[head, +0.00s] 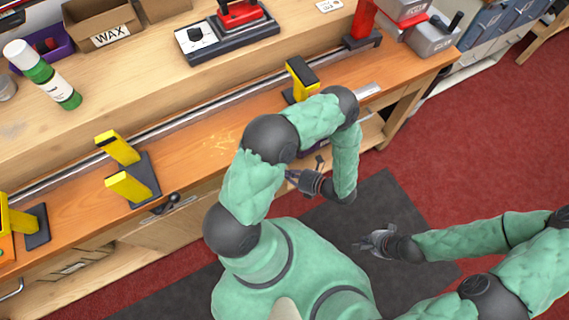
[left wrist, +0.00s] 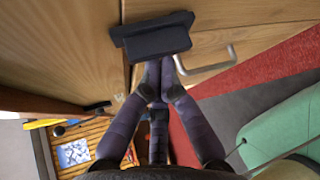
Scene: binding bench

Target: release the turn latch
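A dark block-like piece, which looks like the turn latch (left wrist: 152,36), sits on the wooden front in the left wrist view. My left gripper (left wrist: 160,78) has its dark fingers drawn together, tips right at the block's lower edge. I cannot tell whether they touch it, and nothing clearly shows between them. In the head view my left gripper (head: 293,177) is low at the bench front, partly below my bent arm. The latch is not clear there. My right gripper (head: 367,243) is open and empty over the dark mat, away from the bench.
A metal handle (left wrist: 207,62) is right of the dark block. The bench (head: 205,145) carries yellow-topped clamps (head: 125,187) and a long metal bar (head: 190,120). A black ball-ended lever (head: 170,201) is at its front edge. The dark floor mat (head: 335,228) has free room.

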